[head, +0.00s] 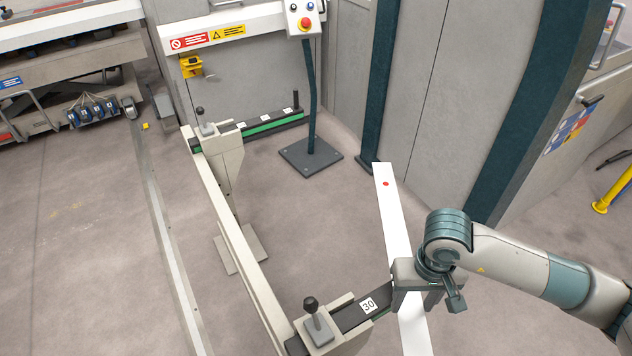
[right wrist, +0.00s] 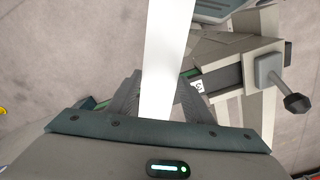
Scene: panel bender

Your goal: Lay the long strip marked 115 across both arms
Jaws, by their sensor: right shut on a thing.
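A long white strip (head: 398,226) with a red dot near its far end is held in my right gripper (head: 416,296). No 115 marking is readable on it. In the right wrist view the strip (right wrist: 166,60) passes between the two fingers (right wrist: 162,105). The near arm (head: 350,314), labelled 30, runs beneath the strip by the gripper; I cannot tell whether they touch. The far arm (head: 268,124), with a green edge, is at upper left. The strip's far end is to the right of that arm's tip, clear of it. My left gripper is not in view.
A beige rail (head: 232,237) joins the two arms on the left. Black-knobbed clamps (head: 317,323) stand on the arms. A control post on a dark base plate (head: 311,155) stands between the far arm and the strip. A grey machine cabinet (head: 450,95) rises beyond.

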